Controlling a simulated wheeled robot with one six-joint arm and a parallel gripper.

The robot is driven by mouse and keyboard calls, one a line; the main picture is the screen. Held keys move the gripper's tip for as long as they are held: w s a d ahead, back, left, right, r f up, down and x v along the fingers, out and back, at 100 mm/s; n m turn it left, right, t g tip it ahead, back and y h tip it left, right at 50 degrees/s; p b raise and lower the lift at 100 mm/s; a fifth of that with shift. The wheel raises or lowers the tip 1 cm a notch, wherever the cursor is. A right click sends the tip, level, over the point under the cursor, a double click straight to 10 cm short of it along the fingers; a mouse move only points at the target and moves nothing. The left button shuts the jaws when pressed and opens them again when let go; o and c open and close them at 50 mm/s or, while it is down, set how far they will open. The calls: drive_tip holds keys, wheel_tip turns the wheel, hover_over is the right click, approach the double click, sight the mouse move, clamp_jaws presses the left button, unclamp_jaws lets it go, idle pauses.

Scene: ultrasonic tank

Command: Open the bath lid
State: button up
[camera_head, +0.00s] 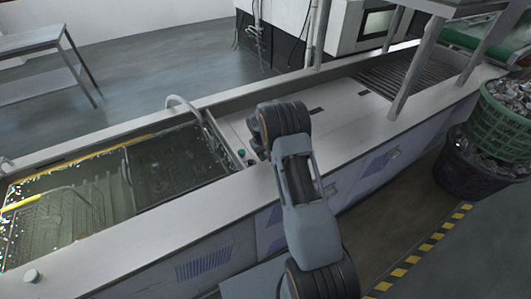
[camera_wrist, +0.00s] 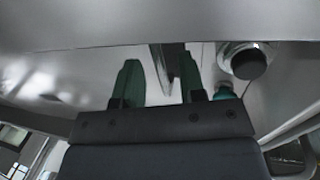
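The open bath (camera_head: 70,192) at the left of the head view holds liquid and wire baskets. A flat pale metal cover (camera_head: 350,135) with dark slots lies on the bench right of it; I cannot tell for certain whether it is the bath lid. My gripper (camera_wrist: 163,56) is open in the wrist view, its two green fingers apart. A thin dark upright bar (camera_wrist: 161,70) shows between the fingers; I cannot tell whether they touch it. In the head view my arm hides the gripper.
A round black-topped knob (camera_wrist: 248,63) and a teal button (camera_wrist: 222,90) are close right of the fingers. A curved metal handle (camera_head: 183,103) stands at the bath's right end. A green basket (camera_head: 508,116) and bench legs stand at the right.

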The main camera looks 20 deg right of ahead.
drive_tip(key=shift+c, duration=0.3)
clamp_jaws()
idle(0.3)
